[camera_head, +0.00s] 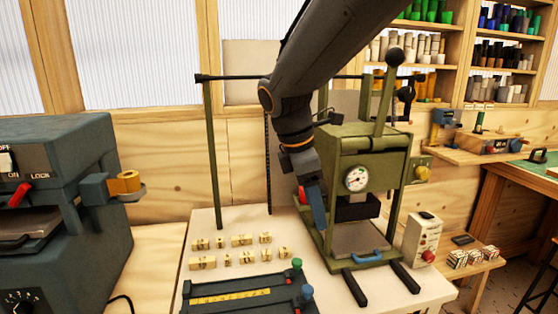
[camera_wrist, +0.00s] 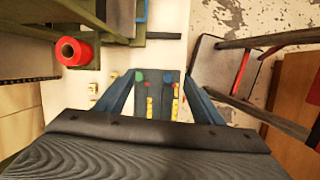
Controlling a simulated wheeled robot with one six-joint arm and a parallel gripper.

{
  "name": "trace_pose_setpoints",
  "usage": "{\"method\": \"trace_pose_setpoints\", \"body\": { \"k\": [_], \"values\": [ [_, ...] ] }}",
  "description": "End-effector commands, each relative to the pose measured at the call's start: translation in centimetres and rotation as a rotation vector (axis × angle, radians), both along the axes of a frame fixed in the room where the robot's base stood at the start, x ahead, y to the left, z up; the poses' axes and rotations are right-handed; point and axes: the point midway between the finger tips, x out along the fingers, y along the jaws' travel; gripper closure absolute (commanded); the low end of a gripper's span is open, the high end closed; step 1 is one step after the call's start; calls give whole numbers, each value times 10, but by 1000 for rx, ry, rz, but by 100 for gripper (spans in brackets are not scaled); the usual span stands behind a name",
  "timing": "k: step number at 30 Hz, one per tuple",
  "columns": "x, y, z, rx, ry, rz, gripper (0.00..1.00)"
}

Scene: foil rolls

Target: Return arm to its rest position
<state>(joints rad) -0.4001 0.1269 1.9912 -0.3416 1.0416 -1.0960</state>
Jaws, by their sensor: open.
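My arm reaches down from the top of the head view. My gripper (camera_head: 318,217) hangs just left of the green press, above the white table. Its blue fingers are spread with nothing between them in the wrist view (camera_wrist: 162,78). Below and beyond the fingers lies the dark tray (camera_wrist: 158,98) with a yellow strip; it also shows in the head view (camera_head: 245,296). The green press (camera_head: 372,150) has a round gauge and a tall lever with a black ball. A red roll (camera_wrist: 72,52) is at upper left in the wrist view.
Several small letter blocks (camera_head: 241,240) stand on the white table (camera_head: 205,222). A dark machine (camera_head: 85,180) with a gold roll (camera_head: 126,182) is at left. A white control box (camera_head: 420,238) stands right of the press. Shelves of rolls (camera_head: 495,55) are behind at right.

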Motion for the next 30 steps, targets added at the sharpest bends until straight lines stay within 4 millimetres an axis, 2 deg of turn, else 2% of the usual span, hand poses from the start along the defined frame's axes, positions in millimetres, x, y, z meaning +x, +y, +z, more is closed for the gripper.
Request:
{"method": "trace_pose_setpoints", "body": {
  "k": [8, 15, 18, 23, 30],
  "values": [
    [-37, -46, -61, 148, -54, -486, 38],
    [-100, -96, -128, 304, -134, -1209, 38],
    [-120, -108, -144, 342, -163, -1438, 38],
    [-136, -118, -156, 368, -188, -1623, 38],
    [-137, -118, -158, 371, -192, -1647, 38]
  ]
}}
